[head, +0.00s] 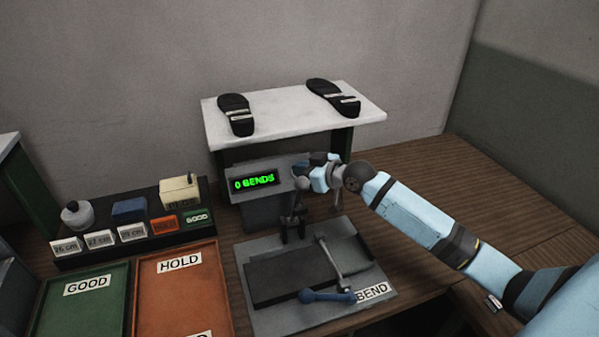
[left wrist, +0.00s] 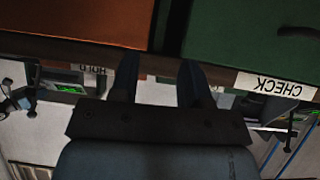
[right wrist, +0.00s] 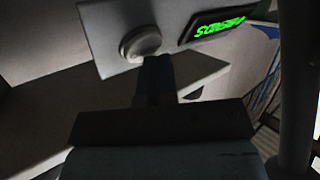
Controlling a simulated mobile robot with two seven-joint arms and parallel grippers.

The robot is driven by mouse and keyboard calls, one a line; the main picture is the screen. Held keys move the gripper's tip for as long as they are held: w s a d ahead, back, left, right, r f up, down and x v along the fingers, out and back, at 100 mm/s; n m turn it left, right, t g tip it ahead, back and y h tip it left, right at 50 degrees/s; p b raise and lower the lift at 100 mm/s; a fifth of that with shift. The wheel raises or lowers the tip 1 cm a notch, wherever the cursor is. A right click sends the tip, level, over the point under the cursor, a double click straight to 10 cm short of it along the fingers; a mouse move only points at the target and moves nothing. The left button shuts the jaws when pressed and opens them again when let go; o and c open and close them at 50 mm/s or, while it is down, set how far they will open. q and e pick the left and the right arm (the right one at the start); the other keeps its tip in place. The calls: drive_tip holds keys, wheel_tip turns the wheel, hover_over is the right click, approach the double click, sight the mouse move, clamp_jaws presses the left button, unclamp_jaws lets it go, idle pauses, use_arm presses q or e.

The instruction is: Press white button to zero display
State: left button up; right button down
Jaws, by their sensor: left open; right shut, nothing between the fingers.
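The green display (head: 254,181) reads "0 BENDS" on the grey box of the press; it also shows upside down in the right wrist view (right wrist: 218,26). The round white button (right wrist: 140,43) sits on the same panel beside the display. In the head view my right gripper hides it. My right gripper (head: 300,168) is shut and empty in front of the panel. In the right wrist view its fingertips (right wrist: 153,62) are at the button's lower edge; I cannot tell whether they touch it. My left gripper (left wrist: 160,68) is open and empty, seen only in the left wrist view.
A white shelf (head: 285,125) with two black soles stands above the panel. The bend plate (head: 262,316) with a blue-handled lever (head: 327,296) lies below. Green GOOD (head: 98,312) and orange HOLD (head: 190,290) trays and a black rack (head: 130,250) are at left. Bare wooden table lies at right.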

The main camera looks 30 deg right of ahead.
drive_tip(key=shift+s+a+r+p, duration=0.15)
drive_tip(key=shift+s+r+p, duration=0.5)
drive_tip(key=shift+p, duration=0.25)
drive_tip(key=shift+f, duration=0.1)
drive_tip(key=s+r+p, duration=0.1)
drive_tip(key=s+p, duration=0.1)
drive_tip(key=s+a+r+p, duration=0.1)
drive_tip(key=s+r+p, duration=0.1)
drive_tip(key=shift+p, duration=0.4)
drive_tip(key=shift+f, duration=0.15)
idle(0.5)
